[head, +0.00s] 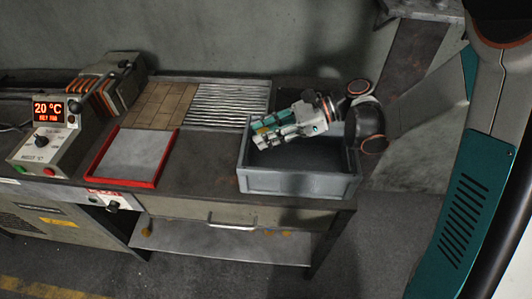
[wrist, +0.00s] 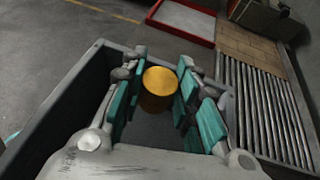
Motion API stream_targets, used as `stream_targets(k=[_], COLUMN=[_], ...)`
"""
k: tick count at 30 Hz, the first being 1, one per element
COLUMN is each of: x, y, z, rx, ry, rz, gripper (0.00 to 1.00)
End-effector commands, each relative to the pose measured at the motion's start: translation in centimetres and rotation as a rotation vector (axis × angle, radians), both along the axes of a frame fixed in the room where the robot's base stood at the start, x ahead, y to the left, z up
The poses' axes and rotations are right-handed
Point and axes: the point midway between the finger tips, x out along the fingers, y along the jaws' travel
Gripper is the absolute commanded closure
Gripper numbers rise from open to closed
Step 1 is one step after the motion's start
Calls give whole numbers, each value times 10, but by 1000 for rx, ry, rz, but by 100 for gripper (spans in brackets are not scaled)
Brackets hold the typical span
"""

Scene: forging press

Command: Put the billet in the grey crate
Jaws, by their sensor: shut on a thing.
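The billet (wrist: 158,92) is a short gold-yellow cylinder, seen in the wrist view between the two teal-padded fingers. My gripper (head: 262,134) is shut on it; in the wrist view the gripper (wrist: 160,82) has one finger on each side of the billet. In the head view the billet is mostly hidden by the fingers. The grey crate (head: 298,184) stands at the right end of the bench. My gripper reaches in from the right, over the crate's opening, with its fingertips near the left wall. The crate's rim (wrist: 62,92) also shows in the wrist view.
A red-edged tray (head: 127,160) lies left of the crate. Behind are a ribbed metal rack (head: 228,104) and a tan brick-patterned surface (head: 160,103). A control box (head: 46,140) reading 20 °C stands at the left. The crate's visible interior looks empty.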

Motion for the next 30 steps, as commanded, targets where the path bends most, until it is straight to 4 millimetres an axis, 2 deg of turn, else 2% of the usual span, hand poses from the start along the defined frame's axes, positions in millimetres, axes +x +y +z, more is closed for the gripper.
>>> stream_targets(k=[1,3,10,17,30], x=[0,0,0,0,0], y=[0,0,0,0,0], z=[-10,-16,-30,-62,-67], rx=[1,1,1,1,1], ry=[0,0,0,0,0], rz=[0,0,0,0,0], gripper=[100,100,100,100,100])
